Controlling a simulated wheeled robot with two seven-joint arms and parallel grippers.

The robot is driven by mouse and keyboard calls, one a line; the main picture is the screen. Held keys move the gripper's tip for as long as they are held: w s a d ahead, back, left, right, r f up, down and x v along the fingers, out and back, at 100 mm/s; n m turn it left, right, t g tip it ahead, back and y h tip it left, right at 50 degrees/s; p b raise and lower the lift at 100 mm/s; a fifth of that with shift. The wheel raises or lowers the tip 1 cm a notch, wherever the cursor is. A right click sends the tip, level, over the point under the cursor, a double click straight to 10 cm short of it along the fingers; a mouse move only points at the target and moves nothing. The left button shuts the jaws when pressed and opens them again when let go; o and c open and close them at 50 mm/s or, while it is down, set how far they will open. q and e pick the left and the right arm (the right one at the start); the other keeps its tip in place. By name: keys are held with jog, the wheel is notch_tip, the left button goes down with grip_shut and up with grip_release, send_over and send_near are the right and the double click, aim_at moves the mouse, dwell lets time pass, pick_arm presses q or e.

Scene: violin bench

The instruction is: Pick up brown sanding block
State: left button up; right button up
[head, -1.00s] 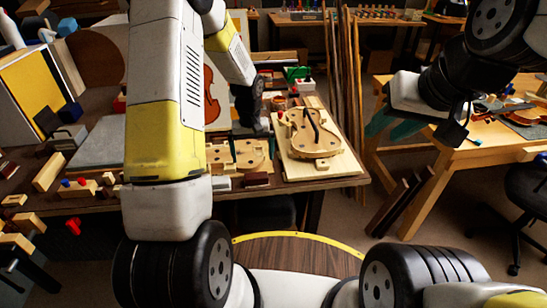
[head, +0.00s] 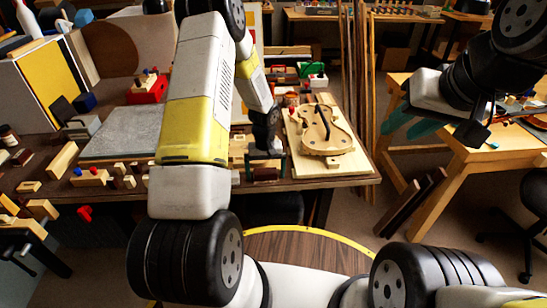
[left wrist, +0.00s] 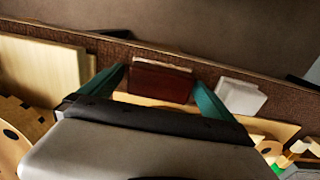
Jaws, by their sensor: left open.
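The brown sanding block (head: 265,174) lies near the front edge of the workbench, left of the violin body on its board. It also shows in the left wrist view (left wrist: 160,83), dark red-brown with a paler strip along one long edge. My left gripper (head: 266,162) is over the block, pointing down. In the left wrist view its two teal fingers stand apart, one near each end of the block, with nothing clamped. Whether they touch it I cannot tell. My right gripper (head: 410,122) hangs at the right, its teal fingers apart and empty, away from the workbench.
A small white block (left wrist: 240,97) lies beside the brown one. The violin body (head: 322,130) on its pale board is close on the right. Wooden blocks (head: 92,178) and a grey slab (head: 125,133) are at left. The workbench edge (head: 330,183) is close in front.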

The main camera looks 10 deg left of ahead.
aim_at(265, 173)
pick_arm(q)
jog(key=c, duration=1.3)
jog(key=shift+c, duration=0.2)
jog(key=shift+r, duration=0.1)
jog(key=shift+r, duration=0.5)
jog(key=r, duration=0.1)
jog(key=s+r, duration=0.1)
jog(key=shift+r, duration=0.3)
jog(key=s+d+r, duration=0.1)
jog(key=s, duration=1.4)
jog(key=shift+d+r, duration=0.15)
jog(key=shift+d, duration=0.1)
